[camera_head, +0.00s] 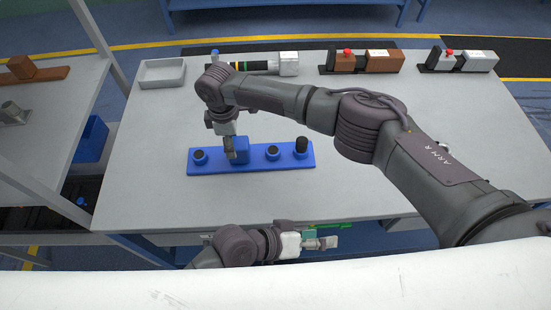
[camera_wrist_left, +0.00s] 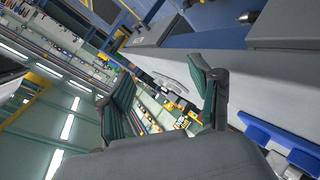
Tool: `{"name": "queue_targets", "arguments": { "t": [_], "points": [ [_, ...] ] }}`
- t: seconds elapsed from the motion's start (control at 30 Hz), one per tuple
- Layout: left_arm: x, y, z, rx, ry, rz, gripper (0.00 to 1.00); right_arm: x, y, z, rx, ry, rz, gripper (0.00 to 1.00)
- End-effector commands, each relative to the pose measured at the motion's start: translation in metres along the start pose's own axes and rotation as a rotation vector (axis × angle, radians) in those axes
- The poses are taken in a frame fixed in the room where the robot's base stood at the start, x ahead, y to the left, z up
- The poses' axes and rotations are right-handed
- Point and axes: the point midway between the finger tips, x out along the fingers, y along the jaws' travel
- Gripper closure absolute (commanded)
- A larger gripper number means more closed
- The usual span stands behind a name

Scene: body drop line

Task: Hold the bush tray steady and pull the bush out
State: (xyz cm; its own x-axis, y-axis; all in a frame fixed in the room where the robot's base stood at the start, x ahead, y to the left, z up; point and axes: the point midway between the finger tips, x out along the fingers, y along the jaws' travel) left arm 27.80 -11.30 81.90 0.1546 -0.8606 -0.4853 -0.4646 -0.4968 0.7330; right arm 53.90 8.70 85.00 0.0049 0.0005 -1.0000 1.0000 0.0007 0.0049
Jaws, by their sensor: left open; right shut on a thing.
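The blue bush tray (camera_head: 222,168) lies on the pale table in the head view. A raised blue block (camera_head: 240,148) stands on it left of its middle. My right gripper (camera_head: 230,153) points down and is shut on the raised block. My left gripper (camera_head: 328,242) is open and empty at the table's front edge, apart from the tray. In the left wrist view its fingers (camera_wrist_left: 160,72) are spread, and part of the tray (camera_wrist_left: 270,135) shows at lower right.
A grey bin (camera_head: 162,74), a black cylinder with a metal block (camera_head: 289,64), and brown and silver blocks with red buttons (camera_head: 383,62) stand along the back. My right arm crosses above the table. The table is bare around the tray.

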Motion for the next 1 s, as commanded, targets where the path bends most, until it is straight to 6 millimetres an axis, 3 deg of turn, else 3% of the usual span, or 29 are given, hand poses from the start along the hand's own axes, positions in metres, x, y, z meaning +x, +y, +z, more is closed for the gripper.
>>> {"name": "queue_targets", "arguments": {
  "t": [0.03,0.2,0.4,0.53,0.67,1.0],
  "points": [
    [-0.007,-0.021,-0.03,0.104,0.067,-0.068,0.36,0.006,-0.004,0.003,0.001,-0.007,-0.011,0.97],
    [-0.034,-0.065,-0.103,0.406,0.232,-0.259,0.36,0.006,-0.003,0.003,0.002,-0.007,-0.01,0.97],
    [-0.062,-0.086,-0.159,0.635,0.339,-0.401,0.36,0.006,-0.003,0.002,0.002,-0.006,-0.009,0.97],
    [-0.068,-0.09,-0.174,0.696,0.366,-0.437,0.36,0.006,-0.003,0.002,0.002,-0.006,-0.009,0.97],
    [-0.061,-0.093,-0.181,0.705,0.371,-0.444,0.36,0.006,-0.003,0.002,0.002,-0.005,-0.008,0.97],
    [-0.008,-0.109,-0.21,0.703,0.37,-0.442,0.36,0.006,-0.003,0.002,0.002,-0.004,-0.008,0.97]
  ]
}}
